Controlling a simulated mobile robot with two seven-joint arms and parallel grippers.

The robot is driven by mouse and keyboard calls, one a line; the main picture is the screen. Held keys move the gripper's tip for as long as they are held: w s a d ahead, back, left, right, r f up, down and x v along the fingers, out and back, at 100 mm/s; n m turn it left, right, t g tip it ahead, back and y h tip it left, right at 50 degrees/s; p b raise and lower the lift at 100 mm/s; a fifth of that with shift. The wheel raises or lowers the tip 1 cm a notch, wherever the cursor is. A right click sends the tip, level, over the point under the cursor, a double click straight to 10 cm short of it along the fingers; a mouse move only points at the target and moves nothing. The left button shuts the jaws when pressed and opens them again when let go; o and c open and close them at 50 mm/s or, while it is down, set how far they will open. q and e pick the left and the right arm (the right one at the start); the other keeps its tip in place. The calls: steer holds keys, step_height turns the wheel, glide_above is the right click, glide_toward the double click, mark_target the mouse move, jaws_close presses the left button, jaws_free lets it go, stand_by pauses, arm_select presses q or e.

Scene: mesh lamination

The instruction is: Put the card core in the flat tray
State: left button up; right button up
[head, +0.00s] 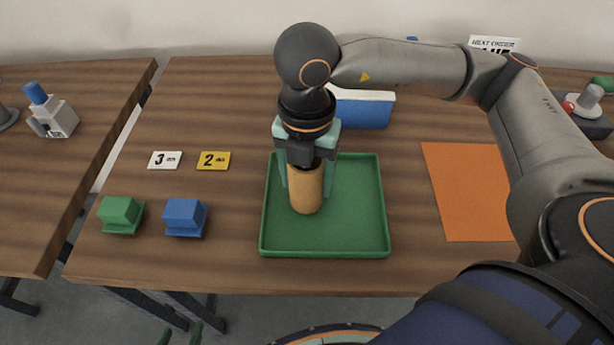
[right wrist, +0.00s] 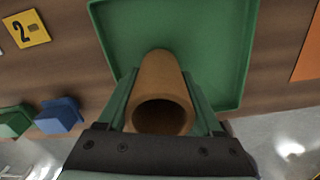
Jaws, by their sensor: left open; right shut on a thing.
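The card core (head: 306,192) is a brown hollow tube. My right gripper (head: 306,178) is shut on it, one finger on each side. It stands about upright, over the left-middle part of the green flat tray (head: 358,235), inside the rim as seen from above. I cannot tell whether its lower end touches the tray floor. In the right wrist view the core (right wrist: 163,90) shows its open end towards me, between the fingers, with the tray (right wrist: 232,50) behind it. My left gripper (head: 181,336) shows only its open fingertips at the bottom edge of the head view.
Left of the tray are a blue block (head: 185,217), a green block (head: 121,214), a yellow "2" card (head: 213,161) and a white "3" card (head: 164,160). A blue-and-white box (head: 362,110) stands behind the tray. An orange sheet (head: 468,195) lies to the right.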

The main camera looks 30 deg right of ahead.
steer(key=shift+f, duration=0.15)
steer(key=shift+f+b, duration=0.25)
steer(key=shift+b, duration=0.05)
steer(key=o, duration=1.5)
steer(key=shift+r, duration=0.1)
step_height(320, 180, up, 12)
steer(key=shift+r+p, duration=0.2)
steer(key=shift+p, duration=0.8)
